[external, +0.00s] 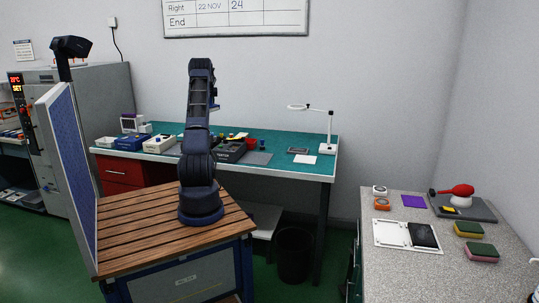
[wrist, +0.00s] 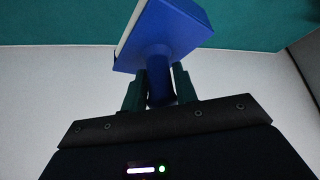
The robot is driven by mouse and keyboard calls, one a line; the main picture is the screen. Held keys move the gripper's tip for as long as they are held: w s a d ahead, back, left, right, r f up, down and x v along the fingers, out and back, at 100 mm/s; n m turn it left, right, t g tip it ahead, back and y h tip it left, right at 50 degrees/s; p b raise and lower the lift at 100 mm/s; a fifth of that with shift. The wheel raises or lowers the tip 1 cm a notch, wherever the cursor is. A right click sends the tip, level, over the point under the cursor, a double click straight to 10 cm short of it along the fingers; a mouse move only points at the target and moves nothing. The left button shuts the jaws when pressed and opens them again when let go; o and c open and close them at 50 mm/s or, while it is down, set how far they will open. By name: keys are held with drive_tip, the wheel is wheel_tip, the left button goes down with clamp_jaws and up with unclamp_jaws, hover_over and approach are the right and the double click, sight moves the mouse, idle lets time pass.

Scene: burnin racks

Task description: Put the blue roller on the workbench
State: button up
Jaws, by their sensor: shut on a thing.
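The blue roller (wrist: 165,35) is in the wrist view, at the top middle, with a broad blue head, a pale strip along its left edge and a narrower neck. My gripper (wrist: 160,88) is shut on the neck, one dark green finger on each side. The workbench shows as a teal top (wrist: 256,22) behind the roller in the wrist view. In the external view the workbench (external: 312,145) stands against the back wall beyond my arm. My arm hides the gripper and roller there. I cannot tell how far the roller is from the bench top.
The bench holds blue and white boxes (external: 130,143) on the left, a dark tray (external: 230,152) in the middle and a lamp (external: 330,130) on the right. A white sheet (external: 304,159) lies near the front edge. A grey counter (external: 390,270) with sponges stands at right.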

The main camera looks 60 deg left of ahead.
wheel_tip(320, 180, down, 18)
drive_tip(key=shift+f, duration=0.25)
idle(0.4)
drive_tip(key=shift+f, duration=0.55)
clamp_jaws()
drive_tip(key=shift+d+f, duration=0.1)
drive_tip(key=shift+f, duration=0.1)
drive_tip(key=o, duration=0.9)
unclamp_jaws()
drive_tip(key=shift+f, duration=0.1)
drive_tip(key=shift+o, duration=1)
